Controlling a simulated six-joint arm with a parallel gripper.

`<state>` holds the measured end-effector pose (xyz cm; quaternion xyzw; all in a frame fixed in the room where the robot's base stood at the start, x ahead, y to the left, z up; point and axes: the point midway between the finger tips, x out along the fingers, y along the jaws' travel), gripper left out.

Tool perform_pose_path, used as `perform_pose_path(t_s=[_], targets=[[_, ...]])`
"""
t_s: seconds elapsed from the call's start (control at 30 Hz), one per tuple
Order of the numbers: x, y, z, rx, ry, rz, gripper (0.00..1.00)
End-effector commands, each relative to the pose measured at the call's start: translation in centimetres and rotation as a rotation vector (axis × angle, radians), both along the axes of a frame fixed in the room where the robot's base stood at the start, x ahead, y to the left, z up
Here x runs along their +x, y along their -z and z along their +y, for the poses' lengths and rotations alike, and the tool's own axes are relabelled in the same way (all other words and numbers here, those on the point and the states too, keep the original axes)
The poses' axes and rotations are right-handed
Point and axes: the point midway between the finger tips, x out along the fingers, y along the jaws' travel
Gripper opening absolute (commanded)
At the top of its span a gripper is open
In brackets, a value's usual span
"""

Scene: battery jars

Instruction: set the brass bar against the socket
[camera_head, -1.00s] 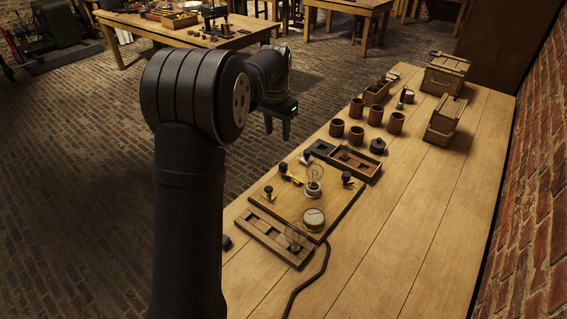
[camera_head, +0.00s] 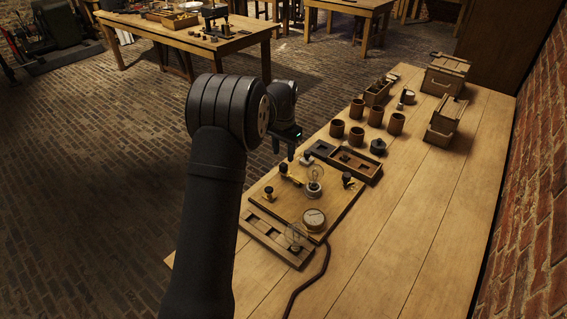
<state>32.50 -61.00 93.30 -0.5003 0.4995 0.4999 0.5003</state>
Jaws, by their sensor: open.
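A wooden board (camera_head: 338,217) lies on the near part of the bench. On it stands a clear bulb in a pale socket (camera_head: 314,190), near its middle. A small brass piece (camera_head: 294,180), which looks like the brass bar, lies on the board left of the socket, by a dark knob (camera_head: 284,169). Its exact shape and whether it touches the socket are too small to tell. My gripper (camera_head: 285,154) is open, pointing down, above the board's far left edge and apart from the brass piece. Nothing shows between its fingers.
A round gauge (camera_head: 314,219) and more dark knobs sit on the board. A slotted wooden tray (camera_head: 273,243) with another bulb lies in front. A compartment tray (camera_head: 356,163), several brown jars (camera_head: 376,116) and wooden crates (camera_head: 444,75) stand beyond. The bench's right side is clear.

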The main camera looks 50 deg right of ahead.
Motion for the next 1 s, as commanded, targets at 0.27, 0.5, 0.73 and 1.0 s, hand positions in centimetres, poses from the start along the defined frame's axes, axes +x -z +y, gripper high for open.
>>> perform_pose_path(t_s=[0.27,0.5,0.73,1.0], targets=[[0.0,4.4,0.0,0.0,0.0,-0.001,0.44],[0.0,5.3,0.0,-0.001,0.0,-0.001,0.44],[0.0,5.3,0.0,-0.001,0.0,-0.001,0.36],[0.0,5.3,0.0,-0.001,0.0,-0.001,0.0]])
